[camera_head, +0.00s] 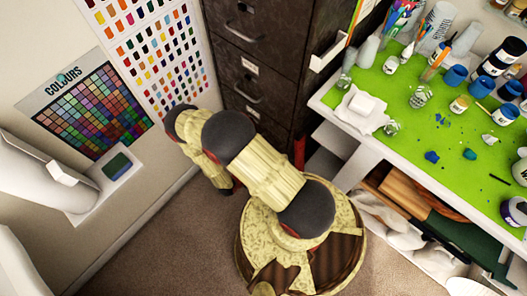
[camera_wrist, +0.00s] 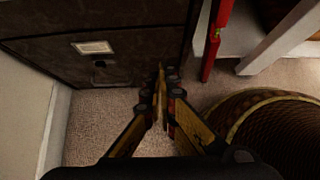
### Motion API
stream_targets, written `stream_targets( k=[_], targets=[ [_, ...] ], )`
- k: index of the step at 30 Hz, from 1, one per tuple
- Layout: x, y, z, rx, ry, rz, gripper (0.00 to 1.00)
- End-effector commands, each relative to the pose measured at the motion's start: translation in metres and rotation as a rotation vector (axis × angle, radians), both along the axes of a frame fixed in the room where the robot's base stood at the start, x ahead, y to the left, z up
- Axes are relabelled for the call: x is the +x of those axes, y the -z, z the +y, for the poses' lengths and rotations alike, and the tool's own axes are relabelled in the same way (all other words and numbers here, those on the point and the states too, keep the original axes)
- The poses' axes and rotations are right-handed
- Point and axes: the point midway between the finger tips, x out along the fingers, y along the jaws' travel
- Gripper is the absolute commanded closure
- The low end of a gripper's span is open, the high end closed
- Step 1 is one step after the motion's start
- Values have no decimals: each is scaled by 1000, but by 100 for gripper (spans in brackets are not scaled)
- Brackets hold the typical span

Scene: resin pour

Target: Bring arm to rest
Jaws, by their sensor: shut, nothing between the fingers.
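My gripper (camera_wrist: 161,72) shows in the wrist view with its fingertips together and nothing between them. It points towards the dark filing cabinet (camera_wrist: 110,45), above a strip of carpet. I cannot tell whether the tips touch the cabinet; I see no clear contact. In the head view my arm is bent over my round base, in front of the cabinet and left of the worktable. The gripper itself is mostly hidden there behind my arm.
The green-topped worktable (camera_head: 440,150) with jars, brushes and cups stands at the right, with boards and cloths on its lower shelf. A wall with colour charts (camera_head: 95,100) is at the left. A red upright piece (camera_wrist: 217,40) stands beside the cabinet. Bare carpet (camera_head: 150,250) lies at the lower left.

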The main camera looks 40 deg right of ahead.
Motion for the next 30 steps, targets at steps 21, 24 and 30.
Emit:
stream_targets(
  k=[21, 24, 30],
  targets=[
    [-69, -34, -11, -88, 136, 132, 100],
    [-77, -60, -11, -118, 222, 139, 100],
    [-71, -124, -2, -148, 408, 103, 100]
  ],
)
